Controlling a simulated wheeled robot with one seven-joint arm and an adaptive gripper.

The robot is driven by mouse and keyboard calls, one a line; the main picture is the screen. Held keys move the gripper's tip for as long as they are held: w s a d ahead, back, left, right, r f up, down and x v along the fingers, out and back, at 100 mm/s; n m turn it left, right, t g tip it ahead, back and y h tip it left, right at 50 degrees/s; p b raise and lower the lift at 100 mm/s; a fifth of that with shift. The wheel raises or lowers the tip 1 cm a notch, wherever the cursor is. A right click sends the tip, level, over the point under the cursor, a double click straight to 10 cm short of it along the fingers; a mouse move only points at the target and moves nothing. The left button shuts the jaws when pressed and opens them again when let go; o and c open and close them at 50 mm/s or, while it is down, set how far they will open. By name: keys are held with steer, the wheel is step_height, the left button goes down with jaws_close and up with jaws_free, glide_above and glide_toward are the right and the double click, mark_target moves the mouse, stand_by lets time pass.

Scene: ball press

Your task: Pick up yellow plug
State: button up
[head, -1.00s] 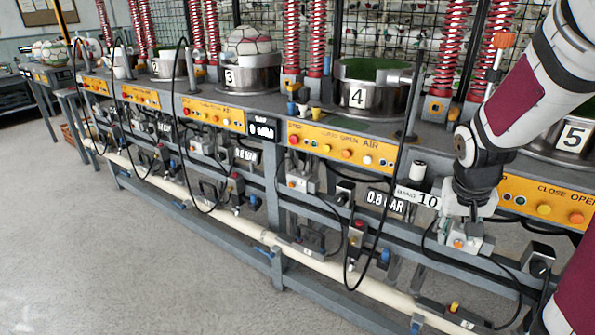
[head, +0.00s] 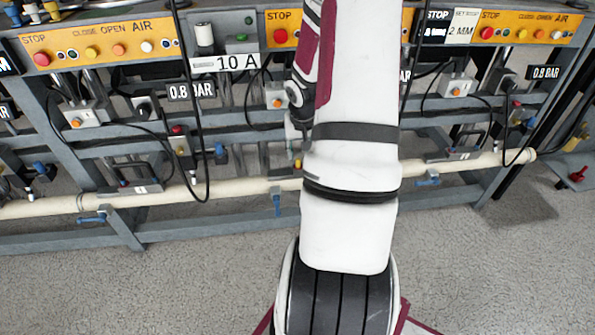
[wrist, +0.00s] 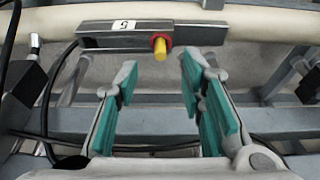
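A small yellow piece (head: 52,9), which looks to be the yellow plug, stands on the bench top at the upper left edge of the head view, cut off by the frame. A white one and a blue one stand beside it. My gripper (wrist: 158,75) is open and empty in the wrist view, its green pads apart.
Orange button panels (head: 103,41) run along the bench front. Below hang black cables, grey control boxes and a cream pipe (head: 235,190) along a blue-grey frame. A white cylinder (head: 203,38) stands above the 10 A label. The floor (head: 180,285) in front is clear.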

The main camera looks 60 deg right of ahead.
mark_target(298, 159)
steer(key=shift+b+x, duration=1.85)
steer(key=shift+x, duration=1.4)
steer(key=shift+w+r, duration=0.1)
jaws_close()
